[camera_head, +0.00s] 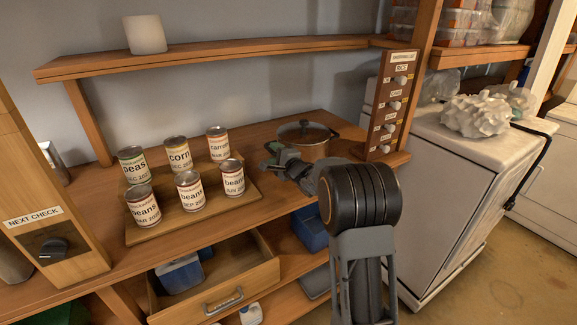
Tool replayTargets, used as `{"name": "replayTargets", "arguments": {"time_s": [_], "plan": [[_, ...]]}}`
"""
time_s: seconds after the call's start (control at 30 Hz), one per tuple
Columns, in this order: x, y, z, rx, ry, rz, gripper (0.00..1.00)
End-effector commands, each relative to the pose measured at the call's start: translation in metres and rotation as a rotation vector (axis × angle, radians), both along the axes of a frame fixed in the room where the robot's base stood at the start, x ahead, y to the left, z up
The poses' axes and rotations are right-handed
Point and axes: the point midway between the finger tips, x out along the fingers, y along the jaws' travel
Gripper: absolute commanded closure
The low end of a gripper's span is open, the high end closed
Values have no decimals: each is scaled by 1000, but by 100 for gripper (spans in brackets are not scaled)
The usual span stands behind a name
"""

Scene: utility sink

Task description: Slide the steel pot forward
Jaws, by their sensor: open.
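The steel pot (312,144) stands upright on the wooden counter, right of the cans, with a dark lid and a knob on top. My gripper (271,155) is open at the pot's left front side, low over the counter. It covers the pot's lower left part. I cannot tell whether it touches the pot.
Several labelled cans (189,190) stand in two rows on a wooden board (238,206) left of my gripper. A panel with knobs (391,105) rises at the right. An open drawer (222,299) juts out below the counter. A shelf (215,55) runs above.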

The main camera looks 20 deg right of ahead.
Motion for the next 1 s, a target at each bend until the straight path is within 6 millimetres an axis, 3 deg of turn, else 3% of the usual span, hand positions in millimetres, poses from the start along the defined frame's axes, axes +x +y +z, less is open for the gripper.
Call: {"name": "replayTargets", "arguments": {"time_s": [0.3, 0.5, 0.7, 1.0], "plan": [[-63, -18, -1, -1, 0, -2, 51], [-91, -26, -2, 0, 0, -1, 51], [-106, -30, -2, 1, 0, 0, 51], [-110, -31, -3, 1, 1, 1, 51]]}}
